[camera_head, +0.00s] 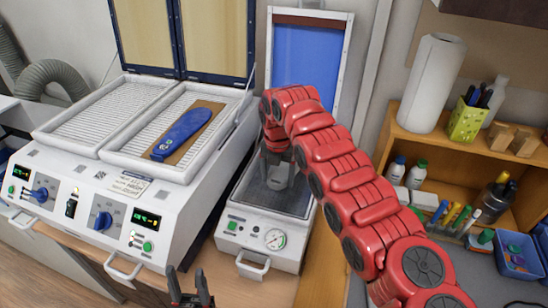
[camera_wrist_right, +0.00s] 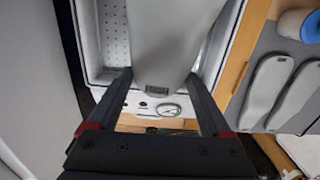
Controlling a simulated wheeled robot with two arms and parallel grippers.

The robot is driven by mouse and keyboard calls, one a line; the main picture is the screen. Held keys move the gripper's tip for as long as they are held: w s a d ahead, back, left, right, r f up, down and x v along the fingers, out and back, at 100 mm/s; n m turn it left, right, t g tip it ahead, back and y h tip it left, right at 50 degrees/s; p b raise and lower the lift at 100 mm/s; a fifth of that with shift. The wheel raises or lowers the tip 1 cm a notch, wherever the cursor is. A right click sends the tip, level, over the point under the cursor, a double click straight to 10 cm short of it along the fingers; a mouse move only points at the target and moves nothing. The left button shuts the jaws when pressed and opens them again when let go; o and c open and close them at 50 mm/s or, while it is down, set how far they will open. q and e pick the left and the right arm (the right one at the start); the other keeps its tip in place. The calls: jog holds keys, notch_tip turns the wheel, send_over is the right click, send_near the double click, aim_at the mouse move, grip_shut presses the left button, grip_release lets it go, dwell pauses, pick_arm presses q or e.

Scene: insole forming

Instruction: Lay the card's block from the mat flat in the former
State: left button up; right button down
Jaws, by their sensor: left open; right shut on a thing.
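My right gripper (camera_head: 280,168) is shut on a long grey block (camera_wrist_right: 172,40), with a finger on each side near its end; a dark label marks that end. The block is over the former's bed (camera_wrist_right: 112,25), which has a perforated floor. In the head view my arm hides most of the block, and I cannot tell whether it rests on the floor. The former (camera_head: 262,232) has its blue-lined lid (camera_head: 307,60) raised. The mat (camera_wrist_right: 245,105) shows in the right wrist view with grey blocks on it. My left gripper (camera_head: 190,290) is open and empty at the bottom edge.
A white heater (camera_head: 75,190) with two trays stands left of the former, its lid up. A blue insole (camera_head: 182,133) lies on a brown board in its right tray. A white printed card (camera_head: 130,184) shows on its front. A wooden shelf (camera_head: 450,155) stands at right.

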jog(key=shift+w+a+r+n, duration=0.2)
jog(key=shift+a+n, duration=0.1)
jog(key=shift+n, duration=0.3)
jog(key=shift+s+a+r+n, duration=0.1)
jog(key=shift+a+r+n, duration=0.05)
jog(key=shift+n, duration=0.35)
jog(key=shift+f, duration=0.8)
jog(key=p, duration=0.1)
send_over(274, 204)
notch_tip(274, 204, down, 5)
jog(key=shift+r, duration=0.2)
jog(key=shift+f+b, duration=0.8)
jog(key=shift+f, duration=0.15)
jog(key=shift+f+b, duration=1.15)
jog(key=shift+b, duration=0.15)
